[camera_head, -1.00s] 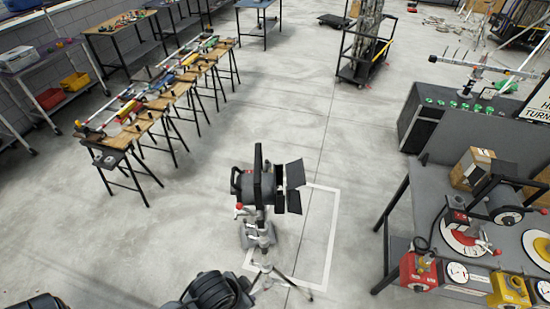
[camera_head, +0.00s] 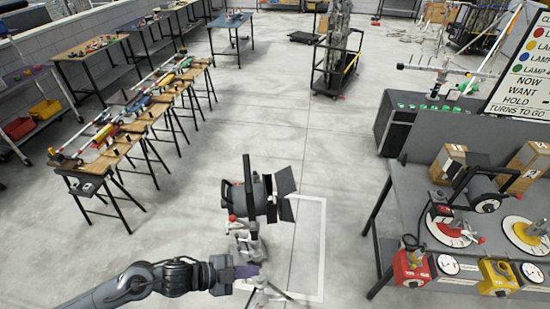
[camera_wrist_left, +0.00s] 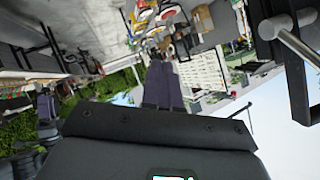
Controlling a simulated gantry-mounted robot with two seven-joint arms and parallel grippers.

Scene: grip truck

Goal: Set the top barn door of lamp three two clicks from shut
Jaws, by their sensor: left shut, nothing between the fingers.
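A dark lamp head (camera_head: 262,197) stands on a stand in the lower middle of the head view. Its black barn doors (camera_head: 286,181) are spread on its right side; I cannot read a lamp number on it or tell the top door's click position. My left gripper (camera_head: 246,271) is low in front of the lamp's stand, below the lamp head and apart from the doors. In the left wrist view its fingers (camera_wrist_left: 163,88) are together, with nothing between them. My right gripper is in neither view.
A grey bench (camera_head: 395,205) at the right holds a second lamp, dials, and red and yellow units. A sign board (camera_head: 520,75) stands behind it. Trestle tables (camera_head: 125,140) with tools are at the left. A dark part with a silver rod (camera_wrist_left: 296,43) is close in the wrist view.

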